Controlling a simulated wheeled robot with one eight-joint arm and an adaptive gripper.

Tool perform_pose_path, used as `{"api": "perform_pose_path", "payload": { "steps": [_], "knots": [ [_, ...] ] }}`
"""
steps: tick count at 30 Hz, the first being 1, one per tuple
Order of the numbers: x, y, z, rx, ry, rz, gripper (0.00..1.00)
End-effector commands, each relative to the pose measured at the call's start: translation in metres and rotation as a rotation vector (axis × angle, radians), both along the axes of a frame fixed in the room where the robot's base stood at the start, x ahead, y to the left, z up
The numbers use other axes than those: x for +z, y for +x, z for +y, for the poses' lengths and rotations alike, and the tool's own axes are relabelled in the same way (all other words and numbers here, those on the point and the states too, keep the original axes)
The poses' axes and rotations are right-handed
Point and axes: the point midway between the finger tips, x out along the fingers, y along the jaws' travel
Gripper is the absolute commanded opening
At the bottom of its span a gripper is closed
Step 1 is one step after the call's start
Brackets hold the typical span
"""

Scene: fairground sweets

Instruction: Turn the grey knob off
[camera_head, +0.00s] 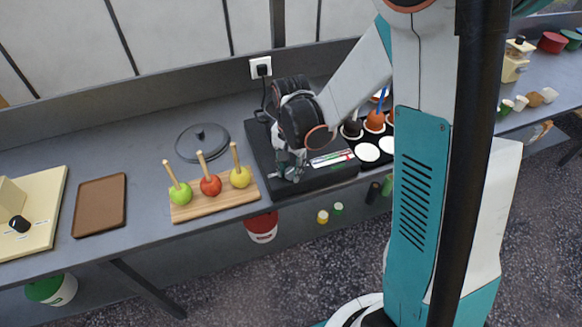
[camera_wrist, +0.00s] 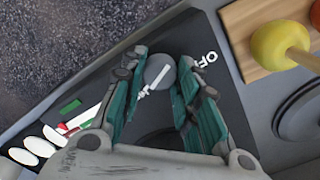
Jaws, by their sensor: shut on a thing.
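The round grey knob (camera_wrist: 158,70) sits on the top of a black appliance (camera_wrist: 218,98), with a white pointer line lying slantwise across it. A white "OFF" label (camera_wrist: 207,61) is printed just right of the knob in the wrist view. My gripper (camera_wrist: 163,76) is shut on the knob, one teal finger on each side. In the head view my gripper (camera_head: 288,168) is down at the left front part of the appliance (camera_head: 318,181) and hides the knob.
A wooden board (camera_head: 215,201) with three apples on sticks lies close left of the appliance. A dark round lid (camera_head: 203,142) lies behind the board. A brown tray (camera_head: 100,207) lies farther left. White discs (camera_head: 367,152) and cups are on the appliance's right.

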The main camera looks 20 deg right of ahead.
Motion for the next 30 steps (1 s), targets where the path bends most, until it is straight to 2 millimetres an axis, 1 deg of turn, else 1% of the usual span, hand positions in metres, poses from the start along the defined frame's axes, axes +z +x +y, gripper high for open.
{"api": "perform_pose_path", "payload": {
  "steps": [8,30],
  "knots": [
    [-0.0008,-0.0001,0.0001,0.208,0.000,0.000,0.05],
    [-0.0005,0.0000,0.0000,0.913,0.000,0.000,0.05]
  ]
}}
